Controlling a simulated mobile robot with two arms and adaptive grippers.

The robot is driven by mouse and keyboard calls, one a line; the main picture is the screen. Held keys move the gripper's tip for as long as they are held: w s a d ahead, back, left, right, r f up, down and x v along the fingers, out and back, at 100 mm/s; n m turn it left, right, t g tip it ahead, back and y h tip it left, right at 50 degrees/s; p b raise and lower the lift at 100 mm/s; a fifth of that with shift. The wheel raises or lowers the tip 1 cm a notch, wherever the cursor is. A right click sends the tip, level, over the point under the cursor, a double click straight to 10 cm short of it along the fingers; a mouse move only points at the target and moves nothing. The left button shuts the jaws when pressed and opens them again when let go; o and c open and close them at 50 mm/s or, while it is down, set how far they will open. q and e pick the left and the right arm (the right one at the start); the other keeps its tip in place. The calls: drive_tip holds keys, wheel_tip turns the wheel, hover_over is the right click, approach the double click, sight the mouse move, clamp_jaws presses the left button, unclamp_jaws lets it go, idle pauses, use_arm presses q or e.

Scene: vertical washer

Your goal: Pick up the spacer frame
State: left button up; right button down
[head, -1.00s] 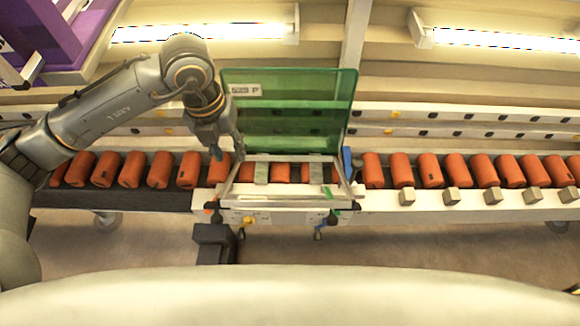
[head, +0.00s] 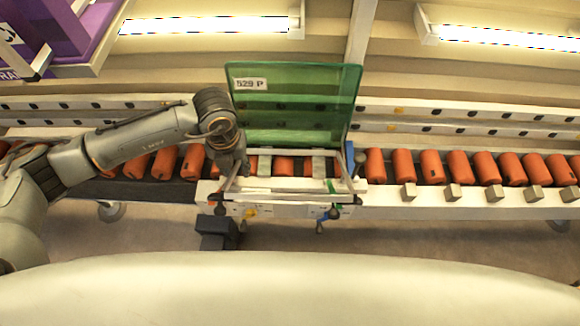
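A thin light-grey frame (head: 290,198), which looks like the spacer frame, sits over the orange rollers at the middle of the line. A green see-through panel (head: 293,105) with a white label stands upright right behind it. My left gripper (head: 237,166) points down at the left end of the frame. Its fingers are small and partly hidden by my wrist, so I cannot tell whether they are open or touch the frame. My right gripper is not in view.
Orange rollers (head: 430,165) run along the line on both sides. Small beige blocks (head: 453,191) line the right front edge. A dark block (head: 218,232) juts out below the frame's left end. A purple structure (head: 60,30) stands at the upper left.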

use_arm(q)
drive_tip(key=shift+f, duration=0.75)
clamp_jaws()
drive_tip(key=shift+r, duration=0.15)
